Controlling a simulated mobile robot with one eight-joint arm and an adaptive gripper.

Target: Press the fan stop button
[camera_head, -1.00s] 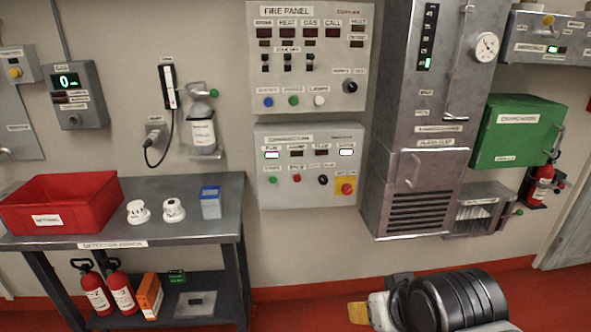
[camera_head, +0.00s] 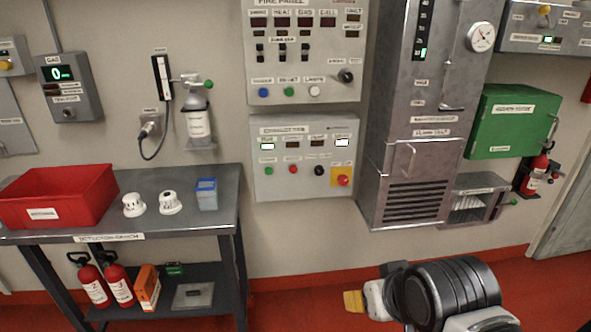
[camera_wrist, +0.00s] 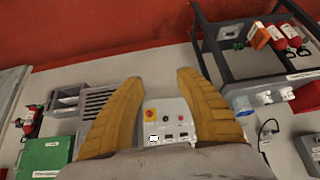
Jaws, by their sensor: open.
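The grey fan control panel (camera_head: 305,190) is on the wall below the fire panel. Its lower row has a green button (camera_head: 268,170), a red button (camera_head: 294,169), a black knob (camera_head: 319,170) and a red mushroom button on a yellow plate (camera_head: 341,176). The labels are too blurred to read surely. My gripper (camera_head: 354,301) is low at the right, apart from the panel, with one yellow fingertip showing. In the wrist view, my gripper (camera_wrist: 158,82) is open and empty, its two yellow fingers spread. The inverted panel (camera_wrist: 167,136) shows between them, farther off.
The fire panel (camera_head: 304,88) is above. A steel cabinet (camera_head: 416,150) and a green box (camera_head: 500,120) are to the right. A bench (camera_head: 215,217) at the left holds a red bin (camera_head: 90,190) and detectors. The red floor (camera_head: 300,300) below the panel is clear.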

